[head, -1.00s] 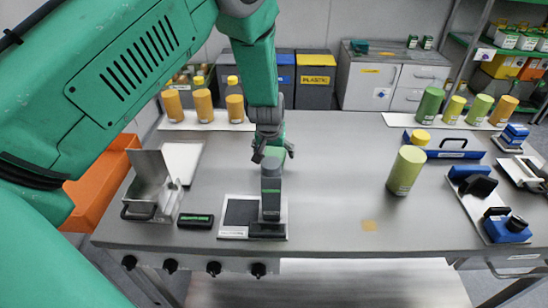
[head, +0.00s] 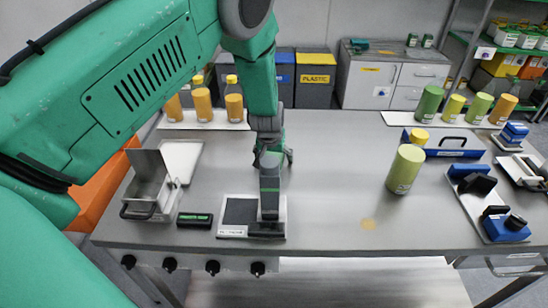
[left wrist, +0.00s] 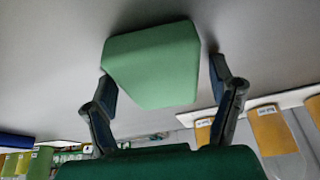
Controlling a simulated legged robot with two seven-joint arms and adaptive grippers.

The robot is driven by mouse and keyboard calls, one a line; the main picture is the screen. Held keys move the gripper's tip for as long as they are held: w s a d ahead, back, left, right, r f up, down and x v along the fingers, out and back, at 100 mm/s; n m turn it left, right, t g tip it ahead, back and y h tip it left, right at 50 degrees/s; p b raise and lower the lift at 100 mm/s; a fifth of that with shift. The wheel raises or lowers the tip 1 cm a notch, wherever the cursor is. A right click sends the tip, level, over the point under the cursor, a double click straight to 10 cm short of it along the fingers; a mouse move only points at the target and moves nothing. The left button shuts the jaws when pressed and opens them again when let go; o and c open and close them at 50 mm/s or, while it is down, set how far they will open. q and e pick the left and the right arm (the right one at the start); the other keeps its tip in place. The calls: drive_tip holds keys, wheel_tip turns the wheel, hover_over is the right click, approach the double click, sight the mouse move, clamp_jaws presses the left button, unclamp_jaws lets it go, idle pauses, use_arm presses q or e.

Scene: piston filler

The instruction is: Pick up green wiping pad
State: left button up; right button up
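A tall grey-green upright piece (head: 269,192) with a dark foot (head: 266,229) stands on the right part of a pale tray (head: 225,234) with a dark panel; I take it for the wiping pad. My left gripper (head: 271,158) is at its top end, pointing down. In the left wrist view a light green block (left wrist: 152,65) lies between the two fingers of my left gripper (left wrist: 162,82). The fingers are spread, with a gap at the right finger; contact at the left finger is unclear. My right gripper is not in view.
A dark block with a green label (head: 195,220) and a metal bin (head: 150,190) are to the left. A green cylinder (head: 405,170) and blue tools (head: 505,229) are to the right. Orange-filled bottles (head: 202,105) stand behind.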

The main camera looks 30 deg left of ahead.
use_arm(q)
drive_tip(key=shift+s+d, duration=0.1)
drive_tip(key=shift+s, duration=0.05)
drive_tip(key=c, duration=0.8)
drive_tip(key=shift+c, duration=0.2)
wheel_tip(320, 180, up, 9)
drive_tip(key=shift+r, duration=0.75)
drive_tip(key=o, duration=0.7)
drive_tip(key=shift+c, duration=0.2)
drive_tip(key=c, duration=0.5)
drive_tip(key=shift+o, duration=0.2)
drive_tip(key=shift+f, duration=0.1)
